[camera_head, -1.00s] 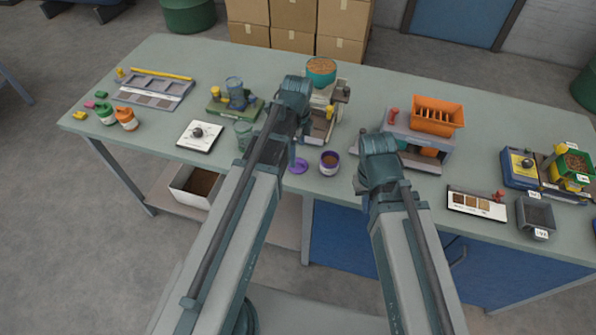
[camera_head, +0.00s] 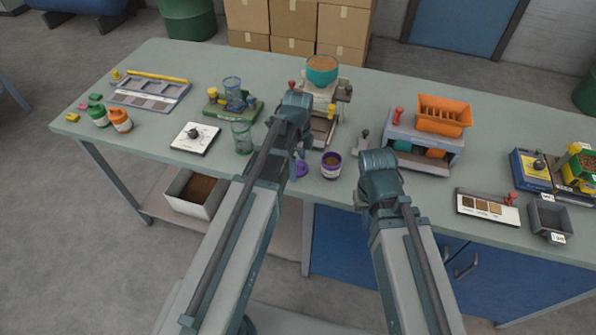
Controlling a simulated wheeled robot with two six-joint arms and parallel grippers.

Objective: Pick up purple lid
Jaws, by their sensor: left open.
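The purple lid (camera_head: 302,169) lies on the bench near its front edge, just left of a small purple cup (camera_head: 331,171) with brown contents. My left gripper (camera_head: 299,152) points down at the lid from just above and behind the arm. It is open, and its wrist and fingers hide part of the lid. I cannot tell whether the fingers touch it. My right gripper (camera_head: 360,201) is low by the bench's front edge, right of the cup; its fingers are mostly hidden by the wrist.
A clear beaker (camera_head: 242,138) and a white dial plate (camera_head: 195,138) stand to the left. A machine with a teal bowl (camera_head: 322,69) stands behind the cup. An orange-topped rack (camera_head: 428,152) is at the right. The bench (camera_head: 260,70) is clear at the back.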

